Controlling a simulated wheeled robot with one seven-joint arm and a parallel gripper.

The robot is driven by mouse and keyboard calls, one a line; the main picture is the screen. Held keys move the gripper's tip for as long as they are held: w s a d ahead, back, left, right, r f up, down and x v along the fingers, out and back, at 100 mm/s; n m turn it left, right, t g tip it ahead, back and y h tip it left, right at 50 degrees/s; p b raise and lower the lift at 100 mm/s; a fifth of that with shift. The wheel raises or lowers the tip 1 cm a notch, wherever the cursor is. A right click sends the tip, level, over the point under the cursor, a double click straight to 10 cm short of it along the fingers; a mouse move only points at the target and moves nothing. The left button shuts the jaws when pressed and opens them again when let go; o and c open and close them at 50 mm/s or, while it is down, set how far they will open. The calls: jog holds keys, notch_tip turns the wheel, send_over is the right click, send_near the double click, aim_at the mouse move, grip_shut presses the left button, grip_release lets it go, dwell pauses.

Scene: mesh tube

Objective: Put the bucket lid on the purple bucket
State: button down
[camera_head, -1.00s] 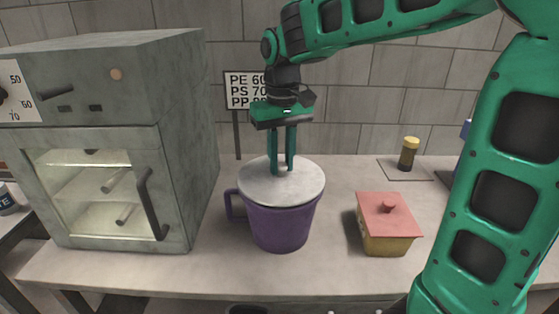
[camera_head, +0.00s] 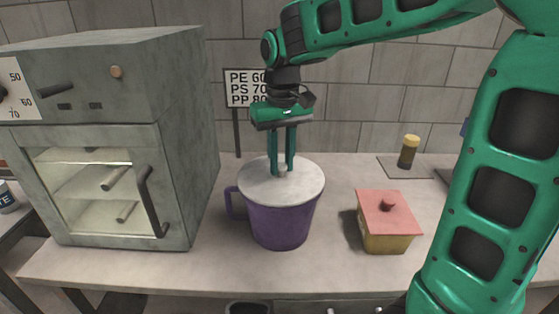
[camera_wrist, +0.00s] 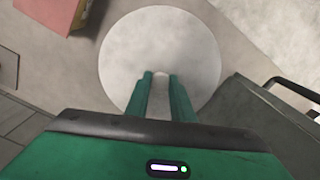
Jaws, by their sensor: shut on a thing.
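The purple bucket (camera_head: 280,226) stands upright on the bench, with its handle on its left side. The pale round bucket lid (camera_head: 255,183) lies across the bucket's top and looks about level. My gripper (camera_head: 282,172) points straight down over the lid and is shut on the lid's small knob. In the wrist view the lid (camera_wrist: 160,40) covers the bucket's mouth, and the fingers (camera_wrist: 160,76) close around the knob. Whether the lid's rim is fully seated cannot be told.
A grey oven (camera_head: 110,140) with a glass door and black handle stands close on the left. A yellow box with a pink lid (camera_head: 388,220) is at the right. A yellow-capped jar (camera_head: 408,151) stands behind it. A sign (camera_head: 243,90) stands at the back.

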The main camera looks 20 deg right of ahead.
dwell(0.4)
jog(key=c, duration=1)
grip_release()
jog(key=shift+r, duration=3.5)
jog(key=s+d+f, duration=0.1)
jog(key=d, duration=0.1)
jog(key=s+d+f+m, duration=0.1)
jog(key=s+d, duration=0.1)
jog(key=s+d+f+m, duration=0.1)
jog(key=s+d, duration=0.1)
jog(key=d, duration=0.1)
jog(key=shift+s, duration=0.15)
jog(key=s+d+f+m, duration=0.1)
jog(key=s+d+f, duration=0.2)
jog(key=s, duration=0.3)
jog(key=s+d+f+m, duration=0.2)
jog(key=s+d+f, duration=0.2)
jog(key=s, duration=0.3)
jog(key=s+d+f+m, duration=0.1)
jog(key=s+d+f, duration=0.2)
jog(key=s+f, duration=0.2)
jog(key=shift+s+d+m, duration=0.2)
jog(key=shift+s+m, duration=0.2)
jog(key=shift+s, duration=0.45)
